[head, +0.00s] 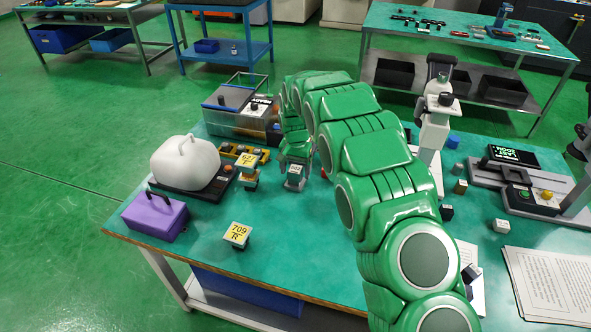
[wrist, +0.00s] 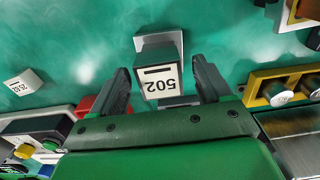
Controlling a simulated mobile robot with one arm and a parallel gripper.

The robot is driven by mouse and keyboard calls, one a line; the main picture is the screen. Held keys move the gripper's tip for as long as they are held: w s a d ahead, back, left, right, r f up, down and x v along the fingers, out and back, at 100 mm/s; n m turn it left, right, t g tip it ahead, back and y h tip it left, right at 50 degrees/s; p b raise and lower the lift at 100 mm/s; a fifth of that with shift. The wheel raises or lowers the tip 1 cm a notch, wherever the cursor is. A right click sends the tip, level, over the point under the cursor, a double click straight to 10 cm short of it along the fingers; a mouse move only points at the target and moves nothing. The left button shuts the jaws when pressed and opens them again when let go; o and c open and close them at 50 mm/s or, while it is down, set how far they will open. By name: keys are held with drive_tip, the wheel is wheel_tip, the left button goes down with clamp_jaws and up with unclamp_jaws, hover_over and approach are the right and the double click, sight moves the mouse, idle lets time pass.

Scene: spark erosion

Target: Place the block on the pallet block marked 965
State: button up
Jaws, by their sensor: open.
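My gripper (head: 296,158) is open and points down at the table, left of the middle in the head view. A block marked 502 (wrist: 159,82) stands between its open fingers (wrist: 163,85) in the wrist view, with a grey-white lower part behind it. In the head view a small block (head: 294,174) shows just below my gripper. A block with a yellow top that seems to read 621 (head: 247,161) stands to its left. Another yellow-topped block marked 709 (head: 237,233) stands nearer the front edge. I cannot read 965 on any block.
A white rounded object on a black device (head: 187,165) and a purple box (head: 155,217) stand at left. A clear-walled tank (head: 228,115) is behind. Several small blocks, including a black one (head: 447,212), lie right of my arm. The front middle table (head: 295,240) is clear.

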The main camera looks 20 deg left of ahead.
sight(296, 169)
wheel_tip(296, 169, up, 12)
idle(0.6)
drive_tip(key=shift+d+r, duration=0.1)
drive_tip(key=s+d+r, duration=0.5)
drive_tip(key=s+d, duration=0.1)
drive_tip(key=d, duration=0.3)
drive_tip(key=s+d+r, duration=0.4)
drive_tip(key=s+d, duration=0.1)
drive_tip(key=d, duration=0.3)
drive_tip(key=s+d+r, duration=0.5)
drive_tip(key=s+d, duration=0.1)
drive_tip(key=d, duration=0.3)
drive_tip(key=s+d, duration=0.4)
drive_tip(key=s, duration=0.6)
drive_tip(key=s+d+f+g, duration=0.1)
drive_tip(key=s+d, duration=0.3)
drive_tip(key=s, duration=0.6)
drive_tip(key=s+d+f, duration=0.1)
drive_tip(key=s+d, duration=0.3)
drive_tip(key=s, duration=0.7)
drive_tip(key=shift+g, duration=0.4)
